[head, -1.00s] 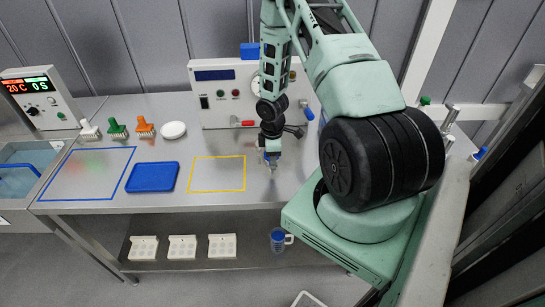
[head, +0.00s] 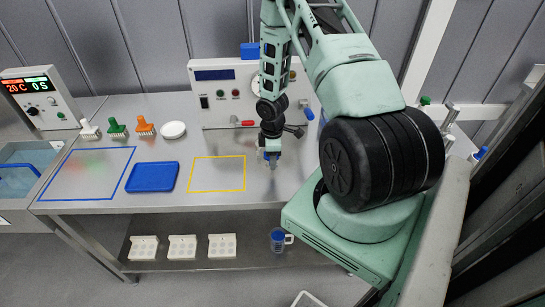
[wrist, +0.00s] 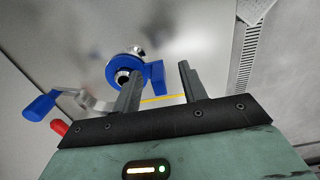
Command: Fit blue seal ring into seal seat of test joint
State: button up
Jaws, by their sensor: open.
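In the wrist view, the blue seal ring (wrist: 113,73) sits around a metal fitting of the test joint (wrist: 137,51), with a blue tab (wrist: 157,76) on its right side. I cannot tell whether it is fully seated. My gripper (wrist: 160,70) is open, its two fingers apart with the tab between them. The left finger covers part of the ring. In the head view, my gripper (head: 271,159) is low over the bench, right of the yellow outlined square, and the ring is too small to make out clearly there.
A blue-handled lever (wrist: 40,107) and a red knob (wrist: 58,127) lie left of the gripper in the wrist view. The test unit (head: 225,98) stands behind the gripper. A blue tray (head: 153,177) lies left of the yellow outline (head: 217,190), whose inside is clear.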

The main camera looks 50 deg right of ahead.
jog(key=shift+r+p, duration=2.9)
jog(key=shift+r, duration=0.7)
notch_tip(320, 180, up, 17)
jog(key=b, duration=0.3)
jog(key=a+f+b, duration=0.2)
jog(key=a+b, duration=0.6)
jog(key=a, duration=1.5)
jog(key=s+a+f+b, duration=0.3)
jog(key=s+a+b, duration=0.4)
jog(key=s+a, duration=0.9)
jog(key=shift+s+a+f+y+b, duration=0.2)
jog(key=shift+a+y+b, duration=0.15)
jog(key=shift+a, duration=0.25)
jog(key=shift+s+r, duration=0.1)
jog(key=shift+s, duration=0.05)
jog(key=shift+c, duration=0.3)
